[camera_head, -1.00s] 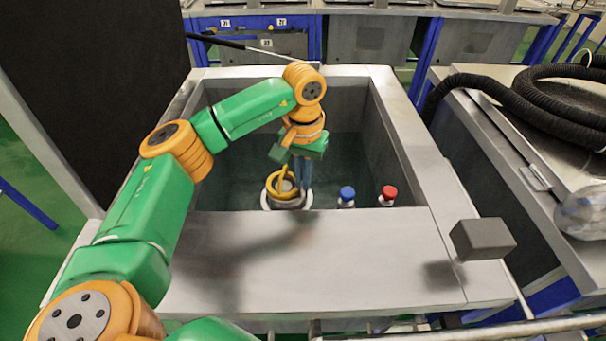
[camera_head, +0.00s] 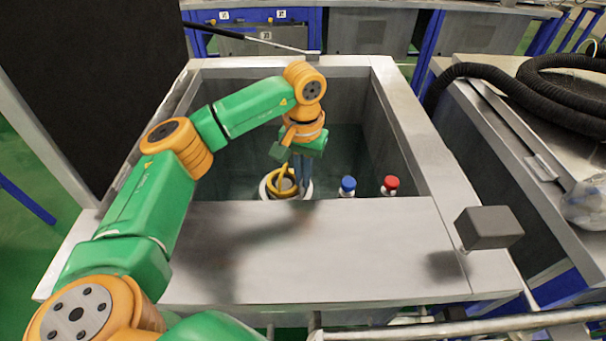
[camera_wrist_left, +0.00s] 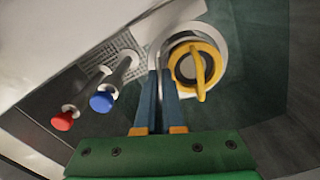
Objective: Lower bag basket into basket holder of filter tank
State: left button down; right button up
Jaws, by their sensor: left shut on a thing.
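The bag basket, with its yellow ring and handle (camera_head: 278,188), is at the round white-rimmed mouth of the filter tank (camera_head: 265,193), inside the sunken basin. In the left wrist view the yellow ring and handle (camera_wrist_left: 198,72) lie within the white rim (camera_wrist_left: 222,53). My left gripper (camera_head: 303,182) points down at the right side of the ring. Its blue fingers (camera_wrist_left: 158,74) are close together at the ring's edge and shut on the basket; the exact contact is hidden. How deep the basket sits cannot be told. My right gripper is out of view.
A blue-capped post (camera_head: 348,186) and a red-capped post (camera_head: 390,185) stand just right of the tank. The basin walls (camera_head: 398,130) surround them. A flat grey top (camera_head: 350,250) lies in front, with a grey block (camera_head: 489,227) at its right. A black hose (camera_head: 480,72) lies at the right.

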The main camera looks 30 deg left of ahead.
pick_arm(q)
jog(key=shift+f+b, duration=0.3)
jog(key=shift+f, duration=0.15)
jog(key=c, duration=1)
grip_release()
jog(key=shift+o, duration=0.2)
